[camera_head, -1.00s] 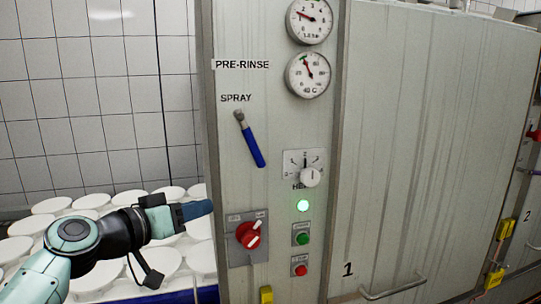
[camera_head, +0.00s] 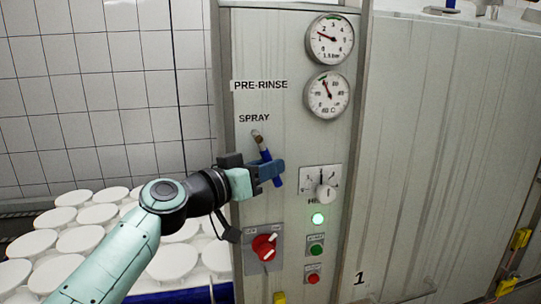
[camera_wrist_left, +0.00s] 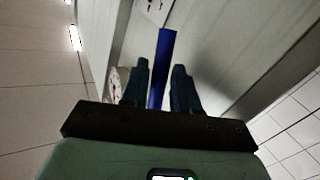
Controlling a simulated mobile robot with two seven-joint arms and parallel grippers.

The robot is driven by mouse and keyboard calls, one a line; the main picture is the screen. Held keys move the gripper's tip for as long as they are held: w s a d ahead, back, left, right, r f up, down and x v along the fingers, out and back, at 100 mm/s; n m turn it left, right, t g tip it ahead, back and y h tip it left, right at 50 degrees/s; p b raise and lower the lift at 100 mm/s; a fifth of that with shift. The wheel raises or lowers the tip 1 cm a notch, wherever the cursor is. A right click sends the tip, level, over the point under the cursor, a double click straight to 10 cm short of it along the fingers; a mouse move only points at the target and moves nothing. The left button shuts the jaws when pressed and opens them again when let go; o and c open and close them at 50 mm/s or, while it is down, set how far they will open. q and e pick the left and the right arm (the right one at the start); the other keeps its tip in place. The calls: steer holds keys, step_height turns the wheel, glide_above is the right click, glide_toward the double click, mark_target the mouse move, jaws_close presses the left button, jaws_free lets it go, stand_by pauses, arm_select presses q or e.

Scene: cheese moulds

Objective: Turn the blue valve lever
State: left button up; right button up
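The blue valve lever (camera_head: 266,154) hangs from a metal pivot below the SPRAY label on the grey panel (camera_head: 290,115). It slants down to the right, and its middle is hidden behind my left gripper (camera_head: 275,169). In the left wrist view the blue lever (camera_wrist_left: 165,45) runs between the two fingers of my left gripper (camera_wrist_left: 161,66). The fingers stand apart, one on each side of the lever, with a narrow gap showing. My right gripper is not in view.
Two gauges (camera_head: 327,95) sit above. White round moulds (camera_head: 97,214) stand at left.

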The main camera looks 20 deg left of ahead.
arm_select(q)
steer(key=shift+w+d, duration=0.2)
steer(key=shift+w, duration=0.5)
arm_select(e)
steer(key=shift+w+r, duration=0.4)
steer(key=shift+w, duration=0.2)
arm_select(q)
steer(key=shift+s, duration=0.15)
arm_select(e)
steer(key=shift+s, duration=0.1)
